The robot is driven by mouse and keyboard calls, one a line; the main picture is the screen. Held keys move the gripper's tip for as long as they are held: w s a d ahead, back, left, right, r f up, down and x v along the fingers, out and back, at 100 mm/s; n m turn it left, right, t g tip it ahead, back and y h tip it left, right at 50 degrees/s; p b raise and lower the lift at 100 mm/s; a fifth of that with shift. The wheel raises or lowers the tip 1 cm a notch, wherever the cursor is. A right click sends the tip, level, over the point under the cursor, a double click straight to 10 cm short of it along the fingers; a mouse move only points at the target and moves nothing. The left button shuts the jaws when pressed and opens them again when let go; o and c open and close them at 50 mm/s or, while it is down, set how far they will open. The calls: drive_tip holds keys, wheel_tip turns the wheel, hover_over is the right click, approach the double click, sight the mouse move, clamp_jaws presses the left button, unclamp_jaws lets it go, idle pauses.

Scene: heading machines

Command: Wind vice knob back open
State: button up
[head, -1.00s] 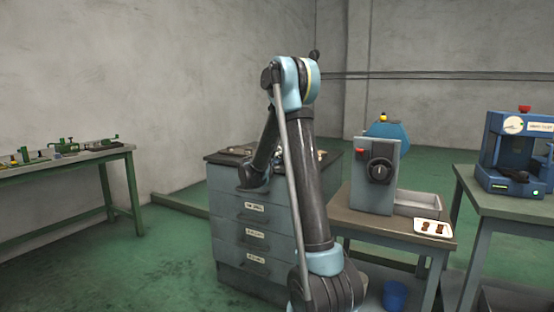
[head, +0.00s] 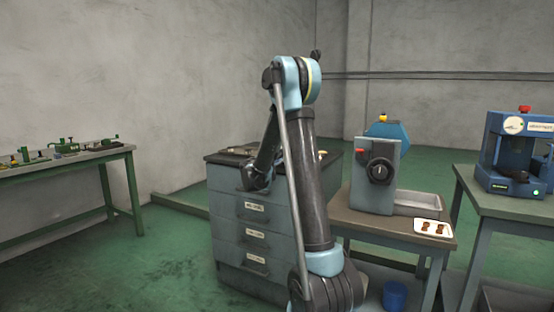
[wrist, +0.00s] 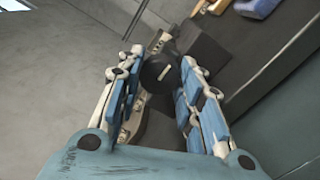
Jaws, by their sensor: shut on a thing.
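In the wrist view a round black knob (wrist: 153,76) with a pale line mark sits between the fingers of my gripper (wrist: 162,62). The blue-padded fingers are closed on it from left and right. A dark block and a grey metal part show just behind the knob. They look like parts of the vice, though its full shape is hidden. In the head view my own arm covers the gripper and the knob, beside the grey drawer cabinet (head: 252,238).
A grey machine with a black dial (head: 380,172) stands on a table right of my arm, with a white tray (head: 433,234) in front. A blue press (head: 515,160) is further right. A green-legged bench (head: 70,165) stands left. Floor between bench and cabinet is clear.

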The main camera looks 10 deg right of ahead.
drive_tip(key=shift+s+f+n, duration=0.1)
drive_tip(key=shift+s+n, duration=0.05)
drive_tip(key=shift+n, duration=0.45)
drive_tip(key=o, duration=1.1)
drive_tip(key=shift+c, duration=0.2)
drive_tip(key=v, duration=1.1)
drive_tip(key=shift+s+a, duration=0.25)
drive_tip(key=shift+s, duration=0.05)
drive_tip(key=shift+f, duration=0.1)
